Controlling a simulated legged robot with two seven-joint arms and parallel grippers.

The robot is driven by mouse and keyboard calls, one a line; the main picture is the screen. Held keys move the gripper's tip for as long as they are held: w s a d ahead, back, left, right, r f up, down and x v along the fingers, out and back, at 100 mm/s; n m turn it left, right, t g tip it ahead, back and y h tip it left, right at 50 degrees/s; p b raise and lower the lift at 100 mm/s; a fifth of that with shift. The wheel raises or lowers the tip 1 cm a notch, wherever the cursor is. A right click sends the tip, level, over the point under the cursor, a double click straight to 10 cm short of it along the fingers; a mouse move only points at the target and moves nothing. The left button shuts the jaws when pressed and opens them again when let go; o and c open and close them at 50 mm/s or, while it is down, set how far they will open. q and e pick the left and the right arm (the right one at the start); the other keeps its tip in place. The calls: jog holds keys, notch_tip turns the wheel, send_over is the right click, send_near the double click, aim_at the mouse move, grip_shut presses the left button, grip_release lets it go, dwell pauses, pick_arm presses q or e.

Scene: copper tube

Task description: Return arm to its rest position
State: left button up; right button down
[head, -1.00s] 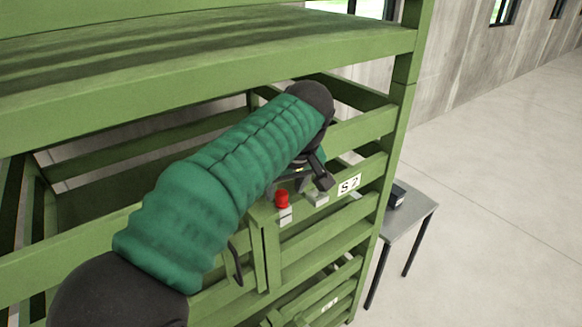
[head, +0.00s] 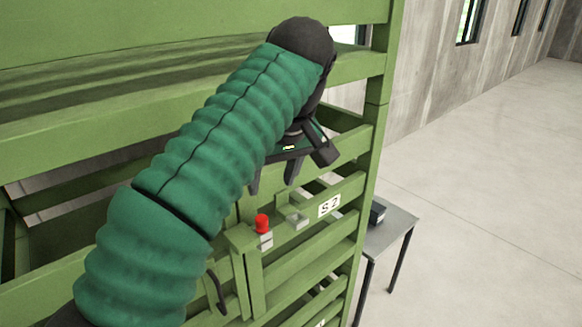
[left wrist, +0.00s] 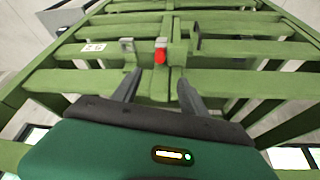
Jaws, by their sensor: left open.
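My left arm, in a green ribbed sleeve, reaches up from the lower left across the head view. My left gripper (head: 273,178) hangs below its black wrist, in front of the green rack, above and beside the red-topped piece (head: 262,223). In the left wrist view the gripper (left wrist: 158,82) has its two grey fingers spread apart with nothing between them. The red piece (left wrist: 161,56) shows beyond the fingertips, apart from them. My right gripper is in neither view.
The green rack (head: 300,262) has slatted rails, a thick upper beam and an S2 label (head: 329,206). A small grey bracket (head: 299,220) sits beside the red piece. A grey table (head: 392,232) with a dark box (head: 377,212) stands behind at right. Open floor lies further right.

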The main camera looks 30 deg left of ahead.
pick_arm(q)
jog(key=w+d+f+m+h+b, duration=0.1)
jog(key=d+f+m+b, duration=0.15)
jog(key=f, duration=1.15)
jog(key=w+d+f+m+h+b, duration=0.1)
jog(key=f+m+b, duration=0.25)
jog(key=f, duration=0.95)
jog(key=s+d+f+m+h+b, duration=0.1)
jog(key=s+f+m, duration=0.1)
jog(key=s+f, duration=0.4)
jog(key=s+d+f+m+b, duration=0.1)
jog(key=s+f, duration=0.6)
jog(key=f, duration=0.9)
jog(key=shift+f+m+h+b, duration=0.3)
jog(key=shift+m+h+b, duration=0.1)
jog(key=shift+m+b, duration=0.3)
